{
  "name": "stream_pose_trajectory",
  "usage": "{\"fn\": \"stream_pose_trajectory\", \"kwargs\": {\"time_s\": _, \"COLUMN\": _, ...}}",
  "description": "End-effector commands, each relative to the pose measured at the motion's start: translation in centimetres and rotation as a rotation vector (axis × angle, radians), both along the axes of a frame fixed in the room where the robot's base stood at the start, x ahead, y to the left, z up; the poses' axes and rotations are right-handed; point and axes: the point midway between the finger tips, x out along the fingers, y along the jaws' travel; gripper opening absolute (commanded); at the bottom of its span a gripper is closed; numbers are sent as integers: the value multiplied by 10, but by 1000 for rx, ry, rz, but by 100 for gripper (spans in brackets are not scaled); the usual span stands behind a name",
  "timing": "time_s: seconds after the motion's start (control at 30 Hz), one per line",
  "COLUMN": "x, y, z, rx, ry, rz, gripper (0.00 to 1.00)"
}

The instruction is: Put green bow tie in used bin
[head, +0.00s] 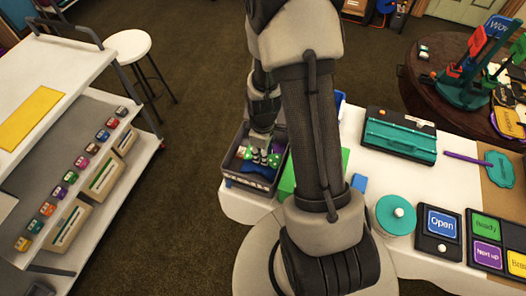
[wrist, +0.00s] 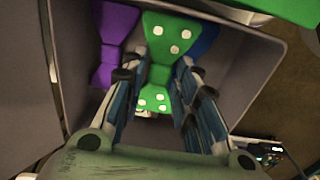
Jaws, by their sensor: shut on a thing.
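The green bow tie (wrist: 172,38) with white dots is between my gripper's fingers (wrist: 161,66) in the wrist view. My gripper (head: 261,157) is shut on it, pointing down into a grey bin (head: 248,181) at the table's left end. The bow tie also shows as green bits at the fingertips in the head view (head: 273,160). The bin has pale lettering on its front that I cannot read clearly. I cannot tell whether the bow tie touches the bin floor.
A purple bow tie (wrist: 116,38) and a blue one (wrist: 205,40) lie in the bin beside the green one. A green box (head: 287,180) stands right of the bin. A teal case (head: 400,138), a round teal container (head: 396,214) and sign panels (head: 438,245) occupy the white table.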

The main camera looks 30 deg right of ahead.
Motion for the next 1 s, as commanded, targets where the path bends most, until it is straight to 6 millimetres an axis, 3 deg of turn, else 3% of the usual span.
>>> {"fn": "stream_pose_trajectory", "kwargs": {"time_s": 0.43, "x": 0, "y": 0, "z": -11, "rx": 0, "ry": 0, "rz": 0, "gripper": 13}}
{"fn": "stream_pose_trajectory", "kwargs": {"time_s": 0.47, "x": 0, "y": 0, "z": -11, "rx": 0, "ry": 0, "rz": 0, "gripper": 30}}
{"fn": "stream_pose_trajectory", "kwargs": {"time_s": 0.7, "x": 0, "y": 0, "z": -11, "rx": 0, "ry": 0, "rz": 0, "gripper": 46}}
{"fn": "stream_pose_trajectory", "kwargs": {"time_s": 1.0, "x": 0, "y": 0, "z": -11, "rx": 1, "ry": 1, "rz": 0, "gripper": 47}}
